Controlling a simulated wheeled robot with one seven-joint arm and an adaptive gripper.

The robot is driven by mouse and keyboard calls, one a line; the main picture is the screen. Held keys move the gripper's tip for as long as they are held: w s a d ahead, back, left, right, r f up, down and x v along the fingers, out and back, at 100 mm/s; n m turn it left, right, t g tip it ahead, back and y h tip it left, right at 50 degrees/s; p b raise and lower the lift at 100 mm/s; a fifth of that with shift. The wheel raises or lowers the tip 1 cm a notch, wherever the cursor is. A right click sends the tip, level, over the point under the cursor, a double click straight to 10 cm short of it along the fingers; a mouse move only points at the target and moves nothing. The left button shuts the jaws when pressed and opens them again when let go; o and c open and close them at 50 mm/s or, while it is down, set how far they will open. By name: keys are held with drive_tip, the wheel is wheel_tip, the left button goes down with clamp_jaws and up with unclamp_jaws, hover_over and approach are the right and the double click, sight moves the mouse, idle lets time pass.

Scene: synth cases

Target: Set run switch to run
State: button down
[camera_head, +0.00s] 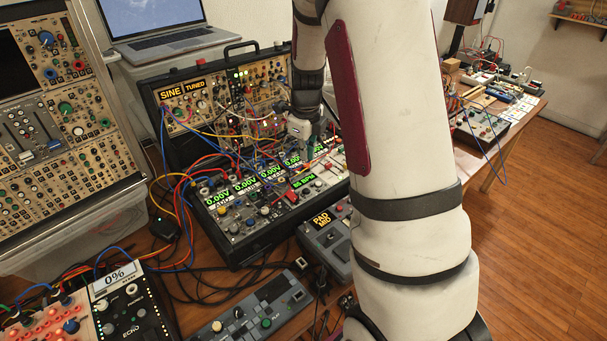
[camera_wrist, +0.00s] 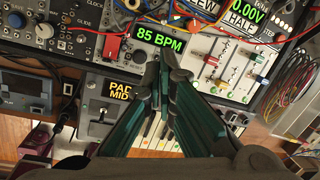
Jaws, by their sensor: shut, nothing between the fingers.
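My gripper (camera_wrist: 163,68) is shut and empty, its two teal-and-dark fingers together just below the green "85 BPM" display (camera_wrist: 160,38) in the wrist view. In the head view my gripper (camera_head: 304,146) points down over the right part of the open black synth case (camera_head: 250,253). A red lever-like part (camera_wrist: 112,45) stands left of the BPM display, apart from the fingers; it also shows in the head view (camera_head: 291,197). It may be the run switch, but I cannot read its label or tell its setting. The fingers hide part of the panel below the display.
Patch cables (camera_head: 205,165) loop over the case. A pad unit (camera_head: 327,222) with small keys lies in front, and a grey controller (camera_head: 252,312) nearer. A laptop (camera_head: 170,40) is behind.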

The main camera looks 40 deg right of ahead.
sight(304, 181)
drive_tip(key=x, duration=1)
drive_tip(key=shift+w+a+r+g+b, duration=0.1)
drive_tip(key=shift+w+r+g+b, duration=0.1)
drive_tip(key=shift+g+b, duration=0.4)
drive_tip(key=shift+w+r+g+b, duration=0.15)
drive_tip(key=shift+w+g+b, duration=0.1)
drive_tip(key=shift+g+b, duration=0.35)
drive_tip(key=shift+w+r+g+b, duration=0.2)
drive_tip(key=shift+w+g+b, duration=0.3)
drive_tip(key=shift+g+b, duration=0.45)
drive_tip(key=shift+w+r+b, duration=0.3)
drive_tip(key=shift+w+b, duration=0.1)
drive_tip(key=shift+b, duration=0.1)
drive_tip(key=shift+s+r, duration=0.1)
